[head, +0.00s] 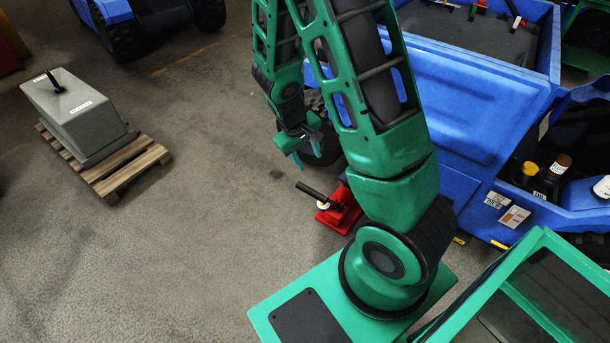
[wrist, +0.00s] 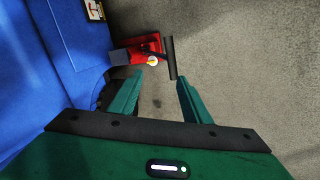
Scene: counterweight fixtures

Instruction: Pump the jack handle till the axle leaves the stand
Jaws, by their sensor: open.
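The red jack (head: 340,208) sits on the floor beside the blue vehicle, partly hidden behind my arm in the head view. Its black handle (head: 311,191) sticks out to the left, with a pale round part near it. In the wrist view the jack (wrist: 128,53) is ahead of my gripper, and the black handle (wrist: 171,58) lies just beyond the fingertips. My gripper (head: 306,158) is open and empty; in the wrist view its green fingers (wrist: 158,78) are spread apart with floor between them. The axle and the stand cannot be made out.
The blue vehicle (head: 470,110) stands on the right, with bottles (head: 545,175) in its side compartment. A grey counterweight (head: 75,110) rests on a wooden pallet (head: 125,168) at left. Open floor lies between the pallet and the jack.

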